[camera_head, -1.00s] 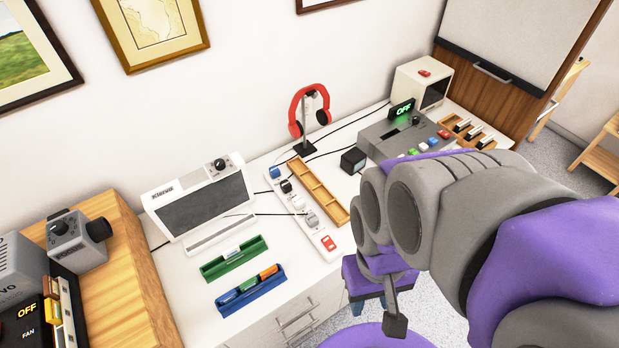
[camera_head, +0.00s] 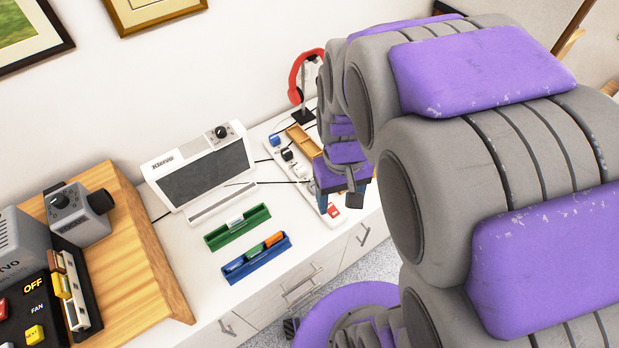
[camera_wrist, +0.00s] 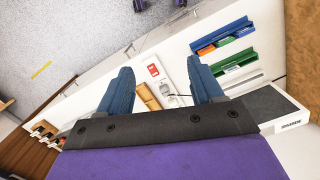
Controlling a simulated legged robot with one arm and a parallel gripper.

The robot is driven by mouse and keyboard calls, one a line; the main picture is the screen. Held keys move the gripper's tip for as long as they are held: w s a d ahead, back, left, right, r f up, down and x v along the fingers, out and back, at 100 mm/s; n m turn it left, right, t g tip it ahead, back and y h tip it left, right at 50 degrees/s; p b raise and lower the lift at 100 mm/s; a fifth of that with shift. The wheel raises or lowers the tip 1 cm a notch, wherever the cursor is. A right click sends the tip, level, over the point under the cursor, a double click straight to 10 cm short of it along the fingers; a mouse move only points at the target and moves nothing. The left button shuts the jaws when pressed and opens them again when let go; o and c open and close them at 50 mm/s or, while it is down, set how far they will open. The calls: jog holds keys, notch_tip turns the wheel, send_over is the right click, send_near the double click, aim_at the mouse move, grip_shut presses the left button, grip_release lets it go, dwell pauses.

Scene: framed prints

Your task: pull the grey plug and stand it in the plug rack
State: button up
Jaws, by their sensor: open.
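The white power strip (camera_head: 324,207) lies on the white desk and shows a red switch at its near end. Blue, black and white plugs sit along it in the head view. The grey plug (camera_wrist: 168,88) is in the strip in the wrist view, between my finger lines; in the head view my arm hides it. The wooden plug rack (camera_head: 303,141) lies alongside the strip, partly hidden by my gripper; it also shows in the wrist view (camera_wrist: 148,97). My gripper (camera_head: 334,194) is open and empty, above the strip's near half, fingers pointing down.
Green (camera_head: 238,226) and blue (camera_head: 257,258) pen trays lie left of the strip. A white radio-like box (camera_head: 200,170) stands behind them. Cables run across the desk.

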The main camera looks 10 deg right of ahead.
jog(key=w+f, duration=0.3)
jog(key=w, duration=0.3)
jog(key=n+t, duration=0.1)
jog(key=n, duration=0.3)
send_near(314, 185)
jog(key=shift+s+a+f, duration=0.15)
jog(key=shift+s+a, duration=0.15)
jog(key=shift+a, duration=0.15)
jog(key=shift+w+d+f, duration=0.2)
jog(key=shift+d+f, duration=0.05)
jog(key=shift+d, duration=0.25)
jog(key=shift+w+d+f, duration=0.15)
jog(key=shift+d+f, duration=0.1)
jog(key=shift+d, duration=0.5)
jog(key=shift+a+f, duration=0.1)
jog(key=shift+a, duration=0.55)
jog(key=shift+a+f, duration=0.4)
jog(key=shift+a, duration=0.1)
jog(key=f, duration=0.2)
jog(key=d+f+b, duration=0.1)
jog(key=f, duration=0.4)
jog(key=shift+s+d+b, duration=0.1)
jog(key=shift+d+b, duration=0.05)
jog(key=shift+b, duration=0.15)
jog(key=shift+a+f, duration=0.5)
jog(key=shift+d, duration=0.65)
jog(key=shift+a, duration=0.8)
jog(key=shift+d, duration=0.4)
